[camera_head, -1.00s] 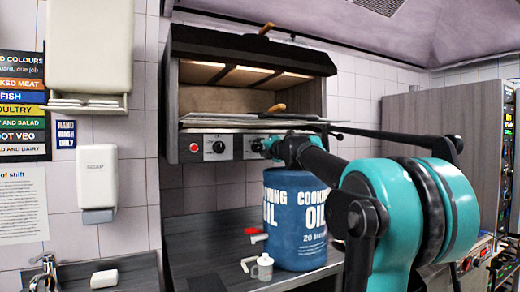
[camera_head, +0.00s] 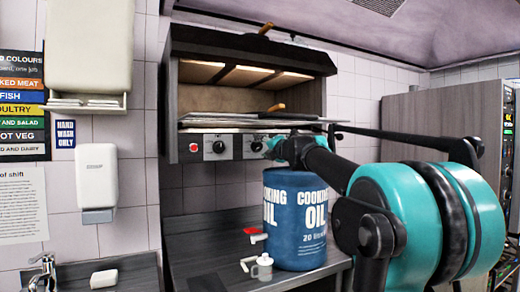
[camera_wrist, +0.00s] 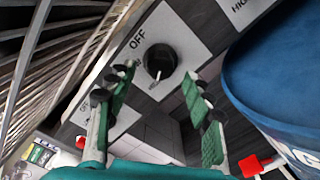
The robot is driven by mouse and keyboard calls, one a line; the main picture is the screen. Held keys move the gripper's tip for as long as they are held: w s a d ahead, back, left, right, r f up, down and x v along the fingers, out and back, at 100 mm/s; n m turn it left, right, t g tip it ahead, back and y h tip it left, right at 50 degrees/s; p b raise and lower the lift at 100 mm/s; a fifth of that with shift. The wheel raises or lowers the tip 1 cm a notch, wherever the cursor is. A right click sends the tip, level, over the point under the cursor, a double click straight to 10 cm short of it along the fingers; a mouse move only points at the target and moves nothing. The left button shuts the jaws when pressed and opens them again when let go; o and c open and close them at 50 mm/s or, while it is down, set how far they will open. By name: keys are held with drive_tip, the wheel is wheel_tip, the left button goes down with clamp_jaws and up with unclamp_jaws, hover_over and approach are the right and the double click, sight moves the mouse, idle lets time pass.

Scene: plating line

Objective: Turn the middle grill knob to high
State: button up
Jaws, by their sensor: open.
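The grill (camera_head: 250,95) is a dark, open-fronted unit on the wall, with a row of black knobs on pale plates along its front panel. The left knob (camera_head: 218,147) is clear in the head view. The middle knob (camera_head: 256,146) is beside my gripper (camera_head: 272,149); anything further right is hidden by my arm. In the wrist view a black knob (camera_wrist: 158,62) with a small white mark lies beyond and between the fingertips of my gripper (camera_wrist: 158,90). OFF is printed beside it. My gripper is open, its fingers apart and empty, not visibly touching the knob.
A blue cooking oil drum (camera_head: 296,222) stands on the counter (camera_head: 205,250) just below the panel, close to my arm; it fills the right of the wrist view. Grill racks (camera_head: 215,119) jut out above the knobs.

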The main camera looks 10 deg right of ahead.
drive_tip(key=v, duration=0.9)
drive_tip(key=shift+s, duration=0.15)
drive_tip(key=d+f+m+h, duration=0.2)
drive_tip(key=f+m, duration=0.2)
drive_tip(key=d+f+m+h, duration=0.3)
drive_tip(key=m, duration=0.1)
drive_tip(key=d+f+m+h, duration=0.2)
drive_tip(key=d+f+m, duration=0.1)
drive_tip(key=f+m, duration=0.1)
drive_tip(key=shift+d+f+t+h, duration=0.25)
drive_tip(key=shift+f+t+h, duration=0.05)
drive_tip(key=shift+h, duration=0.1)
drive_tip(key=s+f+m+g, duration=0.35)
drive_tip(key=s+f, duration=0.25)
drive_tip(key=f, duration=0.6)
drive_tip(key=s+f+m+g+h, duration=0.1)
drive_tip(key=s+f+m+g, duration=0.3)
drive_tip(key=f, duration=0.7)
drive_tip(key=s+f+m+g, duration=0.2)
drive_tip(key=s+f+m, duration=0.45)
drive_tip(key=f, duration=0.55)
drive_tip(key=s+a+f+m+g+y, duration=0.1)
drive_tip(key=s+a+f+g, duration=0.1)
drive_tip(key=s+a+f, duration=0.2)
drive_tip(key=s+a+f+g+y, duration=0.2)
drive_tip(key=s+a+f, duration=0.2)
drive_tip(key=s+f, duration=0.4)
drive_tip(key=shift+s+m, duration=0.4)
drive_tip(key=shift+s, duration=0.55)
